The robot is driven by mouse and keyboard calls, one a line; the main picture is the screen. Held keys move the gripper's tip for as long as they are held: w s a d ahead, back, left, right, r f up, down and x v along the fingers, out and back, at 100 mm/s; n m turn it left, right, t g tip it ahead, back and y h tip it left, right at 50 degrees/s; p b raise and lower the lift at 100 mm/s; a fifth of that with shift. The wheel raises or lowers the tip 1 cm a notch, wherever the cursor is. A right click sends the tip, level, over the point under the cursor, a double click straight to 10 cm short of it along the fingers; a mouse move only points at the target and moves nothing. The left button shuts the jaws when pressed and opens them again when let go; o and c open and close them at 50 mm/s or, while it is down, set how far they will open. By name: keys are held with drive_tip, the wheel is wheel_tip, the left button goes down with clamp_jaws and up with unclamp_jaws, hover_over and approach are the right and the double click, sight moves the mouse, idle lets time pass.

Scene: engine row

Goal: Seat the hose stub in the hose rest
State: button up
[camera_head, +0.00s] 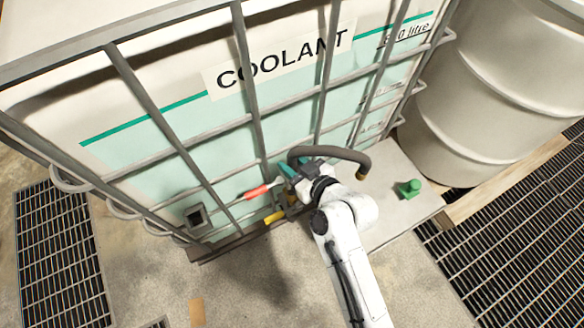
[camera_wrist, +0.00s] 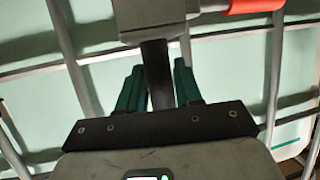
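A dark hose (camera_head: 330,151) arches to the right from beside my gripper in the head view. Its tan-tipped free end (camera_head: 361,174) hangs over the grey ledge. My gripper (camera_head: 287,171), with teal fingers, is at the valve on the tank front. In the wrist view, the fingers (camera_wrist: 158,75) stand either side of a black upright piece (camera_wrist: 156,70) below a grey block (camera_wrist: 150,22). Thin light gaps show beside this piece; whether the fingertips touch it is unclear. A small green holder (camera_head: 409,188), perhaps the hose rest, stands on the ledge with no hose in it.
The caged coolant tank (camera_head: 300,125) fills the back. A red handle (camera_head: 257,190) is left of my gripper and also shows in the wrist view (camera_wrist: 255,6). A yellow part (camera_head: 274,217) is below. The ledge (camera_head: 385,215) is otherwise clear. A pale drum (camera_head: 490,100) stands right.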

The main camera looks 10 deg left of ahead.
clamp_jaws()
drive_tip(key=shift+r, duration=0.15)
